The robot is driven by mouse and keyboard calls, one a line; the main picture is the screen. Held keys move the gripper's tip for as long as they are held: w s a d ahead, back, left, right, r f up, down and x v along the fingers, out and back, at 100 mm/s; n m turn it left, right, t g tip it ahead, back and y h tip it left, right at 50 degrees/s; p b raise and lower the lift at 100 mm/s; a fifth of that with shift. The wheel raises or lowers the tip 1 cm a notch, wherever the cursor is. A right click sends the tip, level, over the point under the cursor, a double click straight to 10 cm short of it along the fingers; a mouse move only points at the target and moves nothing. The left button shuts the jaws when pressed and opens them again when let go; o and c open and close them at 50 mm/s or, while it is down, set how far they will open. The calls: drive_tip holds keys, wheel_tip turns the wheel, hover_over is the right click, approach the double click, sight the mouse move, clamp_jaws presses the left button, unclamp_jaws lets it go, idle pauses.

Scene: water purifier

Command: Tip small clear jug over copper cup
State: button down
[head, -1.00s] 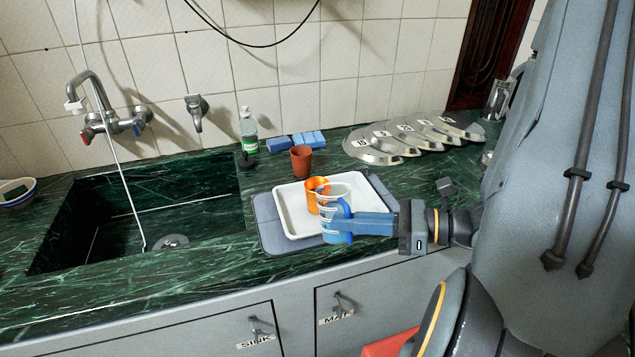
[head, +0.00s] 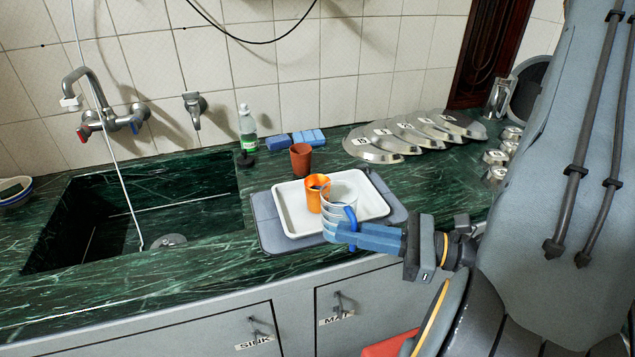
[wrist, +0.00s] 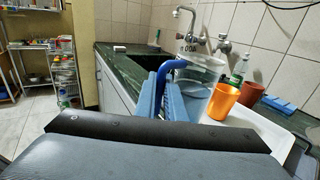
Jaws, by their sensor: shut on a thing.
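The small clear jug (head: 343,191) has a blue handle and stands over the front of the white tray, just right of the copper cup. My gripper (head: 347,233) is shut on its handle. The jug also shows in the wrist view (wrist: 198,92), where the bluish fingers (wrist: 163,100) reach to the handle. It looks slightly tilted at most, and I see no stream leaving it. The shiny orange copper cup (head: 314,194) stands upright on the tray, and in the wrist view (wrist: 222,101) it is right of the jug. Whether they touch is unclear.
The white tray (head: 290,220) lies on a grey mat (head: 266,222) on the green counter. Behind are a brown cup (head: 301,160), a bottle (head: 248,130) and blue sponges (head: 308,137). Metal lids (head: 372,148) lie at back right. The sink (head: 150,205) is left.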

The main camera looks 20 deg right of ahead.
sight(356, 222)
wheel_tip(356, 222, up, 6)
drive_tip(key=p, duration=0.5)
drive_tip(key=shift+r, duration=0.1)
